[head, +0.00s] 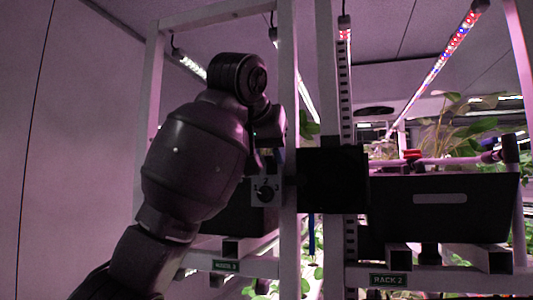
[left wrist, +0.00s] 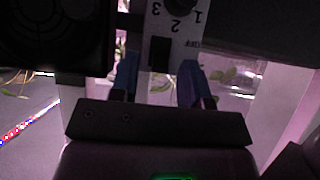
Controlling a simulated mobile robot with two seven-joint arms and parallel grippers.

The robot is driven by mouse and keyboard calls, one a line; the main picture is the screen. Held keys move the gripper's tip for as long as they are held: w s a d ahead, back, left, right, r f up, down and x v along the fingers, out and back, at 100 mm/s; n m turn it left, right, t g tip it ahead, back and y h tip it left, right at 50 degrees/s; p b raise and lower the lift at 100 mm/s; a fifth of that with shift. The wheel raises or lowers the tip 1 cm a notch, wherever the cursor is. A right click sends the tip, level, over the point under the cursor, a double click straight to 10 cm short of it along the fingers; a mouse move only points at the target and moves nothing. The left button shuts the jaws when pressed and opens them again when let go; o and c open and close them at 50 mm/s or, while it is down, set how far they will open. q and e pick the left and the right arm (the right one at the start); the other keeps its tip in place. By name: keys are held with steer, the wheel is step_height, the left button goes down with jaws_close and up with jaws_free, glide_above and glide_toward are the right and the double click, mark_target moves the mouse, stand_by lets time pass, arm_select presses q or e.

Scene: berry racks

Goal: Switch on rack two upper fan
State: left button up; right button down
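A pale control plate with a dark knob (head: 265,191) and the numbers 1, 2 and 3 is mounted on a rack post, left of a black square fan box (head: 335,178). The plate shows upside down in the left wrist view, with the knob (left wrist: 180,4) cut off at the top edge and a dark rectangle (left wrist: 160,51) on it. The fan (left wrist: 55,35) is at its upper left. My left gripper (left wrist: 160,84) has its two blue fingers apart with nothing held, just short of the plate. In the head view the arm's wrist hides most of it. My right gripper is not in view.
A black planter (head: 440,225) sits on the rack at right, above a "RACK 2" label (head: 388,280). Another label (head: 226,265) is at lower left. White rack posts (head: 289,100) stand close to my left arm. A plain wall (head: 65,130) is at left.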

arm_select(q)
steer(key=shift+s+a+r, duration=0.1)
steer(key=shift+s+r, duration=0.1)
steer(key=shift+s, duration=0.1)
steer(key=b+v, duration=0.3)
steer(key=v, duration=0.7)
steer(key=shift+b, duration=0.3)
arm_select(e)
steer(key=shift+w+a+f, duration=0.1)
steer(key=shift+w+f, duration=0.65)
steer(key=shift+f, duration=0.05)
